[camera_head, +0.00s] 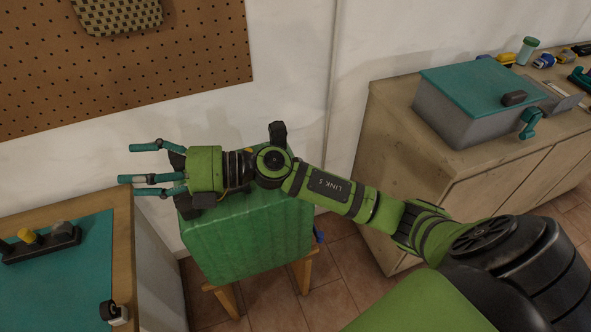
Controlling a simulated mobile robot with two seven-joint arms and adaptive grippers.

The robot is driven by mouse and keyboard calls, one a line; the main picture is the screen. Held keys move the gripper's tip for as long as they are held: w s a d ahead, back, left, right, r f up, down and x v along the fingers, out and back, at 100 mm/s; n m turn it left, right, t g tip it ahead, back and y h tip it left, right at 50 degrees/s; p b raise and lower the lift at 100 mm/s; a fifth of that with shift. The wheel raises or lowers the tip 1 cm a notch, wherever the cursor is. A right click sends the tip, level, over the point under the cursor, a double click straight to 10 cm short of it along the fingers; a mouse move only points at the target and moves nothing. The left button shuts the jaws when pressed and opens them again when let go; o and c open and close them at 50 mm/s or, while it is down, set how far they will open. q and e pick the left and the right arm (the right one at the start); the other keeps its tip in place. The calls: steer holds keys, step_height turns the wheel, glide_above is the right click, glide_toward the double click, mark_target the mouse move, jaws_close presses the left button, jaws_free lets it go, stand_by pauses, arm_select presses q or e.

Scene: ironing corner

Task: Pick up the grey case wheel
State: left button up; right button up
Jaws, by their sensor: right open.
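A dark holder (42,248) lies on the teal mat at the left and carries a dark piece, a yellow piece (27,236) and a grey piece (63,229). The grey piece looks like the grey case wheel, but it is small and I cannot be sure. My right gripper (132,168) is open and empty. Its teal fingers point left, above the wooden edge of the left table and apart from the holder, which is lower left of them. My left gripper is not in view.
The left table has a wooden rim (123,225) and a teal mat (70,288); a small black-and-white piece (114,312) is near its right edge. A green case (250,235) stands on a wooden stool under my right arm. A grey box with teal lid (460,120) sits on the right cabinet.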

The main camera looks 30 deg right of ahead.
steer(key=d+f+n+g+h, duration=0.6)
steer(key=d+f+g+h, duration=0.15)
steer(key=f, duration=0.25)
steer(key=d+m+h, duration=0.1)
steer(key=d+h, duration=0.2)
steer(key=d, duration=0.4)
steer(key=d+h, duration=0.4)
steer(key=d, duration=0.4)
steer(key=d+m+h, duration=0.1)
steer(key=d+h, duration=0.2)
steer(key=d, duration=0.5)
steer(key=shift+w+f+m+g+h+p, duration=0.25)
steer(key=shift+w+f+m+p, duration=0.05)
steer(key=shift+w, duration=0.1)
steer(key=f+p, duration=0.1)
steer(key=f, duration=0.1)
steer(key=f+p, duration=0.1)
steer(key=f, duration=0.1)
steer(key=f+p, duration=0.1)
steer(key=f, duration=0.1)
steer(key=shift+s+f, duration=0.1)
steer(key=shift+s, duration=0.2)
steer(key=shift+f, duration=0.3)
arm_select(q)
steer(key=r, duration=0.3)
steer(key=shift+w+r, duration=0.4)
arm_select(e)
steer(key=c, duration=1.4)
